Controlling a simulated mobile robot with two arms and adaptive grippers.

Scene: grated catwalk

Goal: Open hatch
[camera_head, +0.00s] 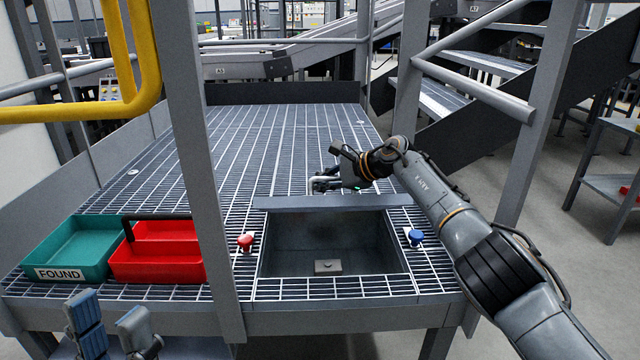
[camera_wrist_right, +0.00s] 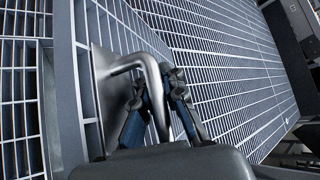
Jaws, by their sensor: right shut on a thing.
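The hatch is a rectangular opening in the grating in the head view, with a grey box below it; its inner wall (camera_head: 290,245) shows. The hatch lid (camera_head: 330,203) stands raised at the far edge of the opening, seen nearly edge-on. My right gripper (camera_head: 322,183) is behind the lid. In the right wrist view, my right gripper (camera_wrist_right: 163,105) is shut on the lid's bent metal handle (camera_wrist_right: 152,72). The handle's far end meets a plate on the lid. My left gripper (camera_head: 112,325) is low at the left, empty, its fingers apart.
A small pale block (camera_head: 327,267) lies on the hatch floor. A red knob (camera_head: 246,241) and a blue knob (camera_head: 415,237) flank the opening. A teal bin (camera_head: 70,250) and red tote (camera_head: 160,262) stand left, behind a grey post (camera_head: 200,150). The grating beyond is clear.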

